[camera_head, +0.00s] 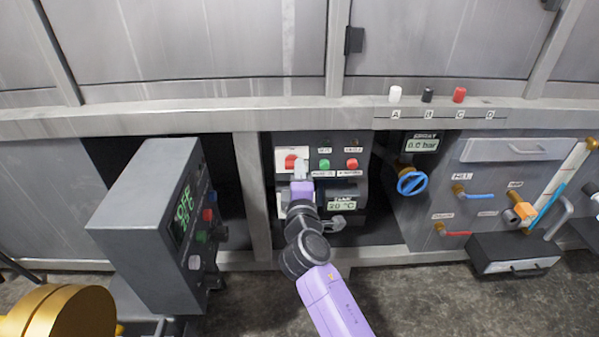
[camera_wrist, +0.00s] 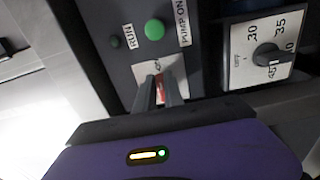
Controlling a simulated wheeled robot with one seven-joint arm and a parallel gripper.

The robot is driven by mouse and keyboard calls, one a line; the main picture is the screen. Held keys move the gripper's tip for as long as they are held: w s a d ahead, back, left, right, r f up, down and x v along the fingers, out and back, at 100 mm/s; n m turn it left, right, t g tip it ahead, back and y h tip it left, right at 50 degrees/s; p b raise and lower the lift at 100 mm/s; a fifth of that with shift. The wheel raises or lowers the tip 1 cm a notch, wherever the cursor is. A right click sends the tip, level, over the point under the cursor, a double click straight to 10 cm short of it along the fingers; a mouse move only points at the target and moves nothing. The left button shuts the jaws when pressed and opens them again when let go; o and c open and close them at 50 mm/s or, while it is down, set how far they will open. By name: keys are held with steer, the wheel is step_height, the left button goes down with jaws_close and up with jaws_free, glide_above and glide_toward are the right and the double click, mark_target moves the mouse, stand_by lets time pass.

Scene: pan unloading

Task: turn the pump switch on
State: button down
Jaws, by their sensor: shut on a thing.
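A red switch (camera_head: 290,161) on a white plate sits at the upper left of the dark control panel. It also shows as a red piece (camera_wrist: 161,90) between my fingers in the wrist view. My gripper (camera_head: 299,172) is at this plate, its jaws shut on the red switch. The fingers (camera_wrist: 159,92) hide most of the switch, so I cannot tell its exact position. A round green button (camera_wrist: 155,29) labelled PUMP ON and a small dark RUN lamp (camera_wrist: 115,43) sit beside the plate.
A dial (camera_wrist: 267,55) with numbers and OFF is close to the gripper. A red button (camera_head: 351,164) is farther right. A blue valve handle (camera_head: 411,183) stands right of the panel, and a grey box with a display (camera_head: 150,215) stands left.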

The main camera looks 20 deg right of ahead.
steer(key=shift+f, duration=0.1)
steer(key=c, duration=1.4)
jaws_free()
steer(key=shift+c, duration=0.2)
steer(key=p+v, duration=0.2)
steer(key=v, duration=0.6)
